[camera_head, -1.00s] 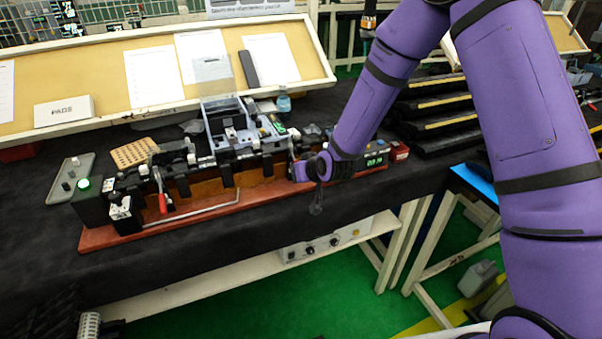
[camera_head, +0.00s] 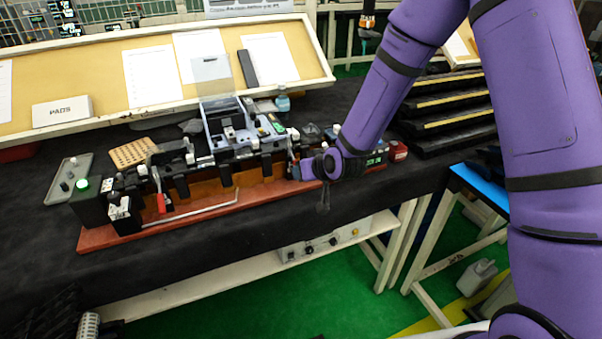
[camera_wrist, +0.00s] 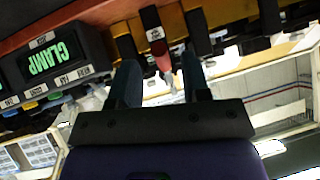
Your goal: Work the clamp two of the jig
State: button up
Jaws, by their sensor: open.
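The jig is a long dark fixture on a red-brown base (camera_head: 190,218), lying along the black bench. A clamp with a red handle (camera_head: 162,201) stands at its left end. My gripper (camera_head: 298,170) is at the jig's right part, mostly hidden by my wrist in the head view. In the wrist view my gripper (camera_wrist: 160,82) has its two dark fingers apart. A second clamp's red handle (camera_wrist: 162,60) shows between them, with its tip reaching in between the fingers. Contact with either finger cannot be made out. The small label above that handle is unreadable.
A display (camera_wrist: 45,60) reading CLAMP in green stands beside the jig; a lit green button (camera_head: 82,185) is at the left end. A red box (camera_head: 397,150) and black stepped trays (camera_head: 440,110) lie to the right. A tilted board with papers (camera_head: 115,85) stands behind.

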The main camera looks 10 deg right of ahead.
jog(key=v, duration=0.7)
jog(key=s+d+r+h, duration=0.1)
jog(key=s+d+r, duration=0.25)
jog(key=r, duration=0.25)
jog(key=s+d+r+m+g+h, duration=0.1)
jog(key=s+d+r+h, duration=0.1)
jog(key=s+d+r, duration=0.3)
jog(key=s+d+r+h, duration=0.1)
jog(key=d+r, duration=0.2)
jog(key=r, duration=0.4)
jog(key=s+d+r+m+g, duration=0.1)
jog(key=s+d+r, duration=0.2)
jog(key=s, duration=0.6)
jog(key=s+d+r+m+g, duration=0.1)
jog(key=s+d+r, duration=0.3)
jog(key=s, duration=0.6)
jog(key=shift+s+r+g+h, duration=0.3)
jog(key=shift+r+h, duration=0.1)
jog(key=shift+r, duration=0.55)
jog(key=shift+w, duration=0.1)
